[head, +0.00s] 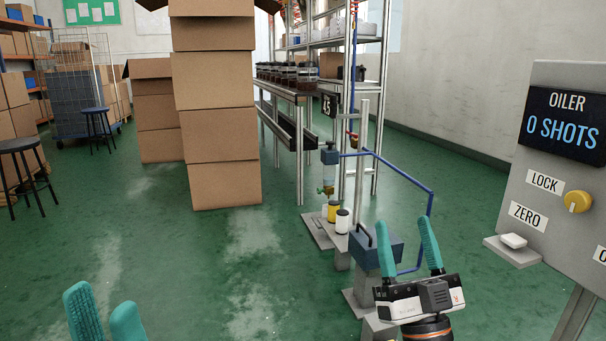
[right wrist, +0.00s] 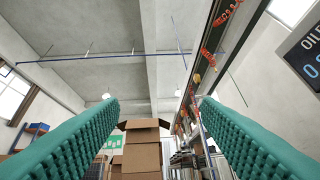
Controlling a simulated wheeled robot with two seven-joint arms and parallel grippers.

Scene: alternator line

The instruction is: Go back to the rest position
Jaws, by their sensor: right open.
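My right gripper (head: 404,222) points up and away at the lower right of the head view, its two teal fingers wide apart. In the right wrist view, its fingers (right wrist: 158,98) stand on either side of the picture with nothing between them. My left gripper (head: 101,297) shows only its two teal fingertips at the bottom left of the head view. They stand apart with a gap and no object shows between them. The rest of that arm is out of view.
The oiler panel (head: 564,128) reads 0 SHOTS at the right. A small oiling stand with bottles (head: 342,221) and a blue-grey block (head: 377,249) is behind my right gripper. Stacked cartons (head: 215,120) stand mid-left. Green floor (head: 170,270) is clear in front of them.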

